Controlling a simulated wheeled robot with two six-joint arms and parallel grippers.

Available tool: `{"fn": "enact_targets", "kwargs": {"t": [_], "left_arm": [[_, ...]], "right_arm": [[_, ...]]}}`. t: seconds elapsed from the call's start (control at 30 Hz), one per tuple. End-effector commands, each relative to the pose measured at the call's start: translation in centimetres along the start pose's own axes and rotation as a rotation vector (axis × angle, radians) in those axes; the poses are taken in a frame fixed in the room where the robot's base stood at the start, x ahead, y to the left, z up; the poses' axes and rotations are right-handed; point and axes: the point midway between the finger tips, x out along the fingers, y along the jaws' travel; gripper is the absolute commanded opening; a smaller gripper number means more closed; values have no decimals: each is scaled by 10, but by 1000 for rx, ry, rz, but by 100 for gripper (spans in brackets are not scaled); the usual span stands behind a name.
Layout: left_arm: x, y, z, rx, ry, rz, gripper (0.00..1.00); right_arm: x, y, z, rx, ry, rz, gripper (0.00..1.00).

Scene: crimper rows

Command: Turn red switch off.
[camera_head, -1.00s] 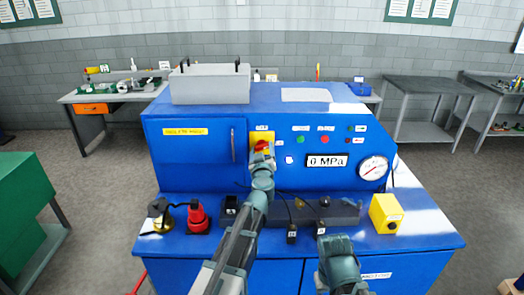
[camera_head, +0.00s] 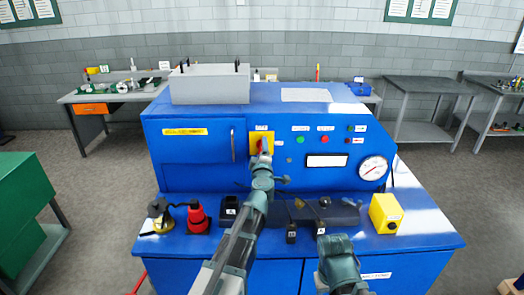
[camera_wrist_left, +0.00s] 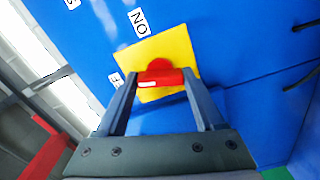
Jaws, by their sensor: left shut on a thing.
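The red switch (camera_head: 262,145) sits on a yellow plate (camera_head: 257,137) on the front panel of the blue machine (camera_head: 190,155). In the left wrist view its red handle (camera_wrist_left: 160,78) lies between the two fingertips, in front of the yellow plate (camera_wrist_left: 180,50). My left gripper (camera_head: 264,156) is shut on this handle, and it also shows in the left wrist view (camera_wrist_left: 163,80). An "ON" label and a partly hidden second label stand beside the plate. Part of my right arm shows at the lower middle; its fingers cannot be seen.
The pressure display (camera_head: 327,161) is blank. Right of the switch are a green button (camera_head: 300,140), a red button (camera_head: 325,139) and a round gauge (camera_head: 373,169). A red tool (camera_head: 198,217) and a yellow block (camera_head: 386,213) stand on the ledge.

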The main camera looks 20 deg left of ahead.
Motion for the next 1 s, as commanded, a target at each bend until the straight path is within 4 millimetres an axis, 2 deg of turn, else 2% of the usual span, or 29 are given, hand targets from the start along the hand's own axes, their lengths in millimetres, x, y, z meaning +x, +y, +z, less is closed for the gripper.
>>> {"fn": "enact_targets", "kwargs": {"t": [0.4,1.0], "left_arm": [[0,0,-1,-244,2,0,14],[-1,-1,-1,-313,2,-1,14]], "right_arm": [[0,0,0,0,0,0,50],[0,0,0,0,0,0,50]]}}
